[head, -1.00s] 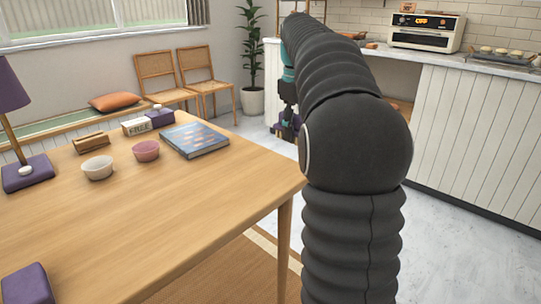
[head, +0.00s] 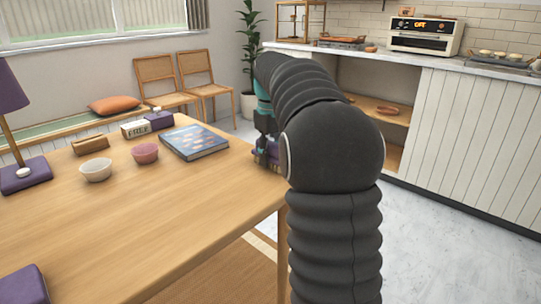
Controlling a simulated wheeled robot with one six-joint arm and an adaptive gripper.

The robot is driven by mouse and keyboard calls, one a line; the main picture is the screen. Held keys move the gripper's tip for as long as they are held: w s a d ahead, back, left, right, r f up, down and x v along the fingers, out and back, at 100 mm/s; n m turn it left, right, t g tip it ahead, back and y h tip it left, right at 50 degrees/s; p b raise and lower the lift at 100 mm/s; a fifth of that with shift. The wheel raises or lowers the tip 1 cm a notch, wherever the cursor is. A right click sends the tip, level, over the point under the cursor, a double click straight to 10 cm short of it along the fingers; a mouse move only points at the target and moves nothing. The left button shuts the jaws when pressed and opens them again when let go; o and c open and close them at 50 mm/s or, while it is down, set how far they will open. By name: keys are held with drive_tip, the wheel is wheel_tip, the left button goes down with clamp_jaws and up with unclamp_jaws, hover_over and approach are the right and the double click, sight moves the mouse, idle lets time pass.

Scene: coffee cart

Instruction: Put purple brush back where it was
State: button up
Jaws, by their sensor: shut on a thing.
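My gripper (head: 265,140) hangs down at the far right edge of the wooden table (head: 180,220), left of my dark arm, which hides part of it. It is shut on a purple thing, which looks like the purple brush (head: 272,157); only a small part of it shows. I cannot tell whether the brush touches the tabletop or is just above or beside its edge. The blue book (head: 194,142) lies on the table to the left of the gripper.
A pink bowl (head: 145,154), a white bowl (head: 96,170), a wooden holder (head: 91,144), a FREE sign box (head: 136,129) and a purple box (head: 159,121) stand on the table. A purple lamp (head: 25,175) is at left.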

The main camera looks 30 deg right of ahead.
sight(270, 143)
drive_tip(key=shift+f, duration=0.1)
drive_tip(key=o, duration=1.1)
wheel_tip(270, 143, up, 12)
drive_tip(key=shift+p, duration=1.05)
drive_tip(key=shift+s+a+r, duration=0.1)
drive_tip(key=shift+a+r, duration=0.05)
drive_tip(key=shift+r, duration=0.05)
drive_tip(key=s+a+f+m+t, duration=0.2)
drive_tip(key=s+a+f, duration=0.4)
drive_tip(key=s, duration=0.4)
drive_tip(key=s+a+f+m+t, duration=0.1)
drive_tip(key=s+a+f+t, duration=0.15)
drive_tip(key=s+a, duration=0.7)
drive_tip(key=s+f+m+t, duration=0.1)
drive_tip(key=s+f, duration=0.7)
drive_tip(key=f, duration=0.1)
drive_tip(key=shift+s+a, duration=0.15)
drive_tip(key=shift+a, duration=0.3)
